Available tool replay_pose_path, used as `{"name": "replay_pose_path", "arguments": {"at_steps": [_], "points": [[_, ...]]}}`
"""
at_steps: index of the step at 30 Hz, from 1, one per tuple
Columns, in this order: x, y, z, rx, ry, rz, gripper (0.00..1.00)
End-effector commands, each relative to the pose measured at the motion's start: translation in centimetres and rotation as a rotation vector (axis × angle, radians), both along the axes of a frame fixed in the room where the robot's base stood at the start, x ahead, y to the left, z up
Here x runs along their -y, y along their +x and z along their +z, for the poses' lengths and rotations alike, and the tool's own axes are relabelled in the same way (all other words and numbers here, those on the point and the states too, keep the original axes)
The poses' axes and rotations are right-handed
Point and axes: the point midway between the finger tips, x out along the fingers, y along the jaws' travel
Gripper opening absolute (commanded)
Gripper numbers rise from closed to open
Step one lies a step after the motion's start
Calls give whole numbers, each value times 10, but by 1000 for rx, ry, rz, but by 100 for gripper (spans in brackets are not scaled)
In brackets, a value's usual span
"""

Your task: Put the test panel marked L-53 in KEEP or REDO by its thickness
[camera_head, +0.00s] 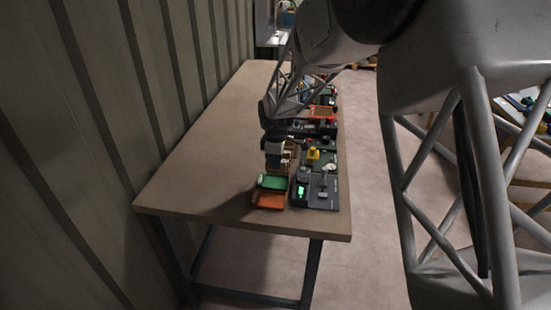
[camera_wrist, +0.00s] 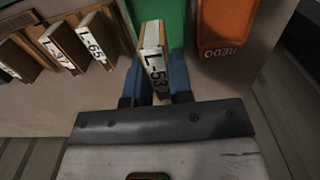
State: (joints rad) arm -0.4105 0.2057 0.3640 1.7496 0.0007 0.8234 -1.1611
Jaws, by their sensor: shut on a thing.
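The test panel marked L-53 (camera_wrist: 153,62) is a thin tan block with a white label, seen in the wrist view. My gripper (camera_wrist: 158,85) is shut on it, with blue fingers on both sides. In the head view my gripper (camera_head: 274,160) is above the table near the bins, and the panel cannot be made out there. A green bin (camera_wrist: 173,22) lies behind the panel; its label is not visible. The orange bin marked REDO (camera_wrist: 227,25) is to its right. In the head view the green bin (camera_head: 272,182) and the orange bin (camera_head: 268,200) sit side by side near the table's front.
Panels marked L-65 (camera_wrist: 97,38) and L-97 (camera_wrist: 62,48) stand to the left in the wrist view, with another beside them. A black device with a green display (camera_head: 301,191) stands right of the bins. The table's left side (camera_head: 205,150) is clear.

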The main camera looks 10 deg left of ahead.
Motion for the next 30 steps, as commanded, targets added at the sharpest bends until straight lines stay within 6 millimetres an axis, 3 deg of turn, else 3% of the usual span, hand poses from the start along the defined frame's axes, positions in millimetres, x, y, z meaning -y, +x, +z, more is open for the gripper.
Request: {"name": "replay_pose_path", "arguments": {"at_steps": [15,30], "points": [[0,0,-40,0,0,0,0],[0,0,-51,1,0,0,0]]}}
